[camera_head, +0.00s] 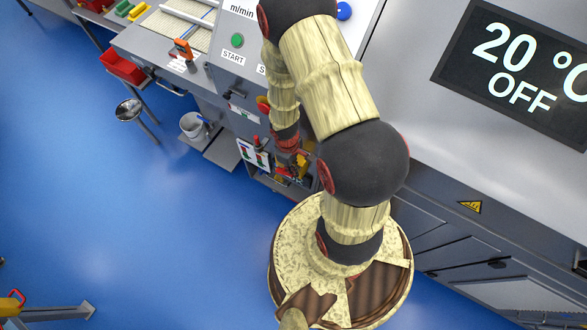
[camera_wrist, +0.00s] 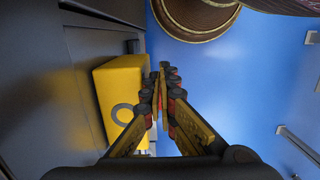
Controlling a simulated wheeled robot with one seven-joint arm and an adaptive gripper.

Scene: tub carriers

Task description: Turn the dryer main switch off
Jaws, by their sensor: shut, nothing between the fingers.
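In the wrist view a yellow box (camera_wrist: 118,78) with a dark ring mark on its face, perhaps the dryer main switch, sticks out from a grey panel. Its handle cannot be made out. My gripper (camera_wrist: 164,72) is shut and empty just right of the box; I cannot tell if they touch. In the head view my gripper (camera_head: 290,172) is low beside the machine front, partly hidden by my arm. The dryer display (camera_head: 515,70) reads 20 °C and OFF.
A red and yellow control (camera_head: 263,104) shows on the machine front, partly behind my arm. A green START button (camera_head: 237,41) is above it. A grey bucket (camera_head: 194,125), a metal bowl (camera_head: 129,110) and a red bin (camera_head: 122,66) stand left. The blue floor (camera_head: 110,215) is largely clear.

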